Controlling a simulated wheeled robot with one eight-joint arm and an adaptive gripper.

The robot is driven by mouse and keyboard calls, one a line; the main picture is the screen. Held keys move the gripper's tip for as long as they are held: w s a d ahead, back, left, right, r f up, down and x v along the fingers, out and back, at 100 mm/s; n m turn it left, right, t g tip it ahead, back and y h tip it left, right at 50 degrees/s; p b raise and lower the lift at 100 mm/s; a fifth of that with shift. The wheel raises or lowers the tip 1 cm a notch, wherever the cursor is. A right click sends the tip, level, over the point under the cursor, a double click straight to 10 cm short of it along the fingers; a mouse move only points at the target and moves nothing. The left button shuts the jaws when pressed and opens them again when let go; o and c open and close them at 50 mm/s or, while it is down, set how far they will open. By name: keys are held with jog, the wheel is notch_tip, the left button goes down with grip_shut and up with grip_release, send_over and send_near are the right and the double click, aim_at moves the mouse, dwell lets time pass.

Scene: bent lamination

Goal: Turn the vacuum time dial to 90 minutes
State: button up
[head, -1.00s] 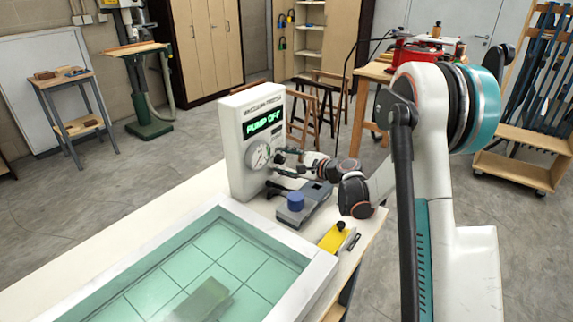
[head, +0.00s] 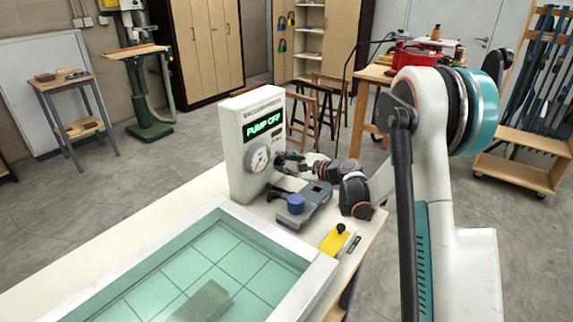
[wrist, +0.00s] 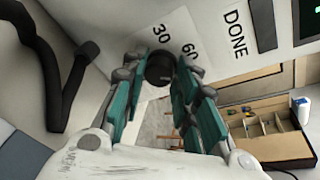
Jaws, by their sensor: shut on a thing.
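The white vacuum control box (head: 238,150) stands on the bench in the head view, its green display reading "PUMP OFF". My gripper (head: 280,160) is at its front face, just right of the round gauge (head: 259,159). In the wrist view, my gripper (wrist: 160,78) is shut on the dark round knob of the time dial (wrist: 159,66), with a teal-padded finger on each side. The printed marks "30" (wrist: 161,34) and "60" (wrist: 190,50) show beyond the knob, with "DONE" further right. Other marks and the dial's pointer cannot be made out.
A grey device with a blue cap (head: 297,203) sits on the bench just below my gripper, and a yellow block (head: 337,239) is nearer the front right edge. The green-gridded press bed with a white frame (head: 318,276) fills the front. A black hose (wrist: 62,75) hangs left in the wrist view.

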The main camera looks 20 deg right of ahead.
jog(key=m, duration=0.2)
jog(key=m+g+y, duration=0.1)
jog(key=m, duration=0.1)
jog(key=shift+w+d+m+y, duration=0.1)
jog(key=shift+d+m+y, duration=0.05)
jog(key=shift+m+y, duration=0.15)
dwell(0.5)
jog(key=o, duration=1.1)
jog(key=shift+c, duration=0.2)
jog(key=v, duration=1.2)
